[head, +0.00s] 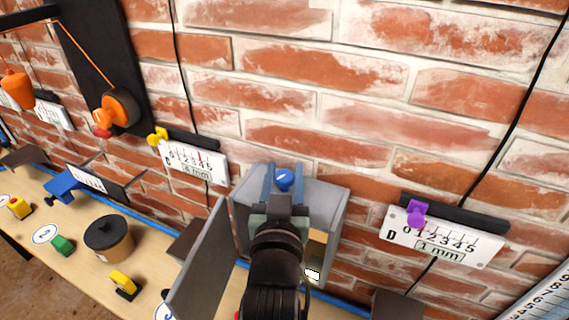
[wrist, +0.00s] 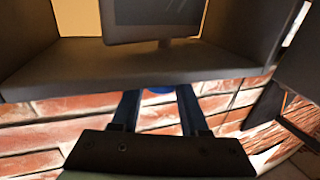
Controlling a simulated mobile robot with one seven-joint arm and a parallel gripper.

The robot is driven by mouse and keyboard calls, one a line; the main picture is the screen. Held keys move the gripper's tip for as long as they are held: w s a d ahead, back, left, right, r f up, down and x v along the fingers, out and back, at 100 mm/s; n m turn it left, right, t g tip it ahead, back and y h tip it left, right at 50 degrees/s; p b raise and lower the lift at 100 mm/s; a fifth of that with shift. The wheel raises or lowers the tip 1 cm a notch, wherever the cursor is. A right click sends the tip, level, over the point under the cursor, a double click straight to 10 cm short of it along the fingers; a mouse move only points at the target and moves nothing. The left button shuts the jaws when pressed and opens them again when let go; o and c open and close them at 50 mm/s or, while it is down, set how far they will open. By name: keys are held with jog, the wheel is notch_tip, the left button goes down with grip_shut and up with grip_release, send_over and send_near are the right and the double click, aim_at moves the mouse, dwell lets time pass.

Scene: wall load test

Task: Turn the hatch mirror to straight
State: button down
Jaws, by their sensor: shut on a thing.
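A grey box (head: 325,205) with an open door (head: 200,265) stands against the brick wall. A round blue knob (head: 284,183) with a pale mark sits at its top. My gripper (head: 284,176) has its two blue fingers on either side of this knob and is shut on it. In the wrist view, my gripper (wrist: 158,95) shows with a little of the blue knob (wrist: 158,90) between the fingertips. A dark framed panel on a thin stem, which looks like the hatch mirror (wrist: 158,14), stands inside the box. Its exact angle is hard to tell. My arm hides much of the box's front in the head view.
A gauge plate marked D (head: 440,240) with a purple pointer is at right. Another gauge plate (head: 195,160) with a yellow pointer is at left. A dark-lidded pot (head: 108,238) and coloured clips stand on the wooden bench (head: 85,285). Black cables hang down the wall.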

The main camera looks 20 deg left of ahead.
jog(key=shift+d+f+n+g+y, duration=0.1)
jog(key=shift+n+g+y, duration=0.2)
jog(key=shift+n+y, duration=0.3)
jog(key=n+g+y+b, duration=0.1)
jog(key=y+b, duration=0.1)
jog(key=shift+f+b, duration=0.15)
jog(key=shift+b, duration=0.25)
jog(key=n+g+y+b, duration=0.1)
jog(key=y+b, duration=0.1)
jog(key=b, duration=0.1)
jog(key=shift+n+b, duration=0.3)
jog(key=shift+n, duration=0.1)
jog(key=shift+n+g+y+b, duration=0.4)
jog(key=shift+g+y+b, duration=0.4)
jog(key=shift+y, duration=0.1)
jog(key=shift+c, duration=2.2)
grip_release()
jog(key=shift+r, duration=0.2)
